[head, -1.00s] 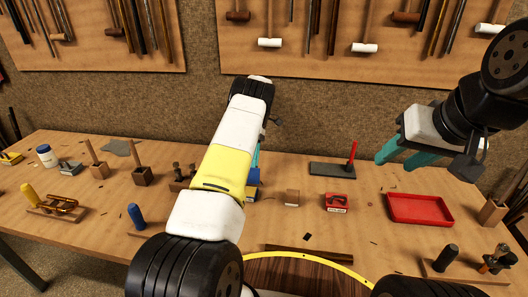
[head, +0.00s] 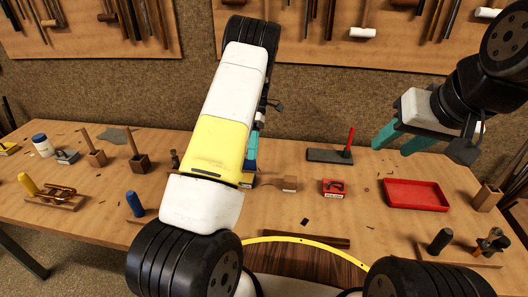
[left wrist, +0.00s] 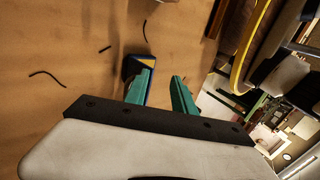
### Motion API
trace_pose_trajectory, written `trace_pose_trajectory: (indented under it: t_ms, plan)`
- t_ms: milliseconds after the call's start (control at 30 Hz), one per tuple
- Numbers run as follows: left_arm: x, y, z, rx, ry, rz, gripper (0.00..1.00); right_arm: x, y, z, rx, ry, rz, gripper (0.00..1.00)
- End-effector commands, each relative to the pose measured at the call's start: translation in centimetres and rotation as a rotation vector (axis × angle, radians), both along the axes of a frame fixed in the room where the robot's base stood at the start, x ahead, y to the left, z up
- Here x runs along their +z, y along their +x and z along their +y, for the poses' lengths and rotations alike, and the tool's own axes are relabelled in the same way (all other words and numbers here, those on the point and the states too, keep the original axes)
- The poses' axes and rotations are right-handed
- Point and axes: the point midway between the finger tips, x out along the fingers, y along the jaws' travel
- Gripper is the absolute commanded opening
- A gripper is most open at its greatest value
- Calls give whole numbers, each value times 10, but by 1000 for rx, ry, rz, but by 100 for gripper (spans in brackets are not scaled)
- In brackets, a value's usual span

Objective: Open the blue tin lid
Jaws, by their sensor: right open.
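The blue tin, with a yellow edge, is partly visible in the left wrist view (left wrist: 132,66), beside and partly behind one teal finger of my left gripper (left wrist: 162,76). The fingers are apart with bare tabletop between them. In the head view my left arm hides most of the tin; only a small blue patch shows beside the forearm. I cannot tell how its lid stands or whether a finger touches it. My right gripper (head: 398,142) is open and empty, above the bench at the right.
A red tray (head: 416,207), a small red box (head: 333,188) and a dark plate (head: 328,156) with a red upright lie to the right. Wooden blocks and handled tools stand at the left. The bench middle has free room.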

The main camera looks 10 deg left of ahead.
Motion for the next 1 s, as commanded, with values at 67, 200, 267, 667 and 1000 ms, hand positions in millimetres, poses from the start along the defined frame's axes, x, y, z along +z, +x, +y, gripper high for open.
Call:
trace_pose_trajectory:
  t_ms: [67, 200, 267, 667, 1000]
  plan:
    - [3, -15, -6, 0, -1, 1, 31, 0, 0, 0, 0, 0, 0, 43]
    - [5, -40, -14, -1, -1, 1, 31, 0, 0, 0, 0, 0, 0, 43]
    - [6, -50, -17, -1, -1, 2, 31, 0, 0, 0, 0, 0, 0, 43]
    - [8, -79, -26, 0, 0, 0, 31, 0, 0, 0, 0, 0, 0, 43]
    - [8, -78, -27, -27, -15, -9, 1, 0, 0, 0, 0, 0, 0, 43]
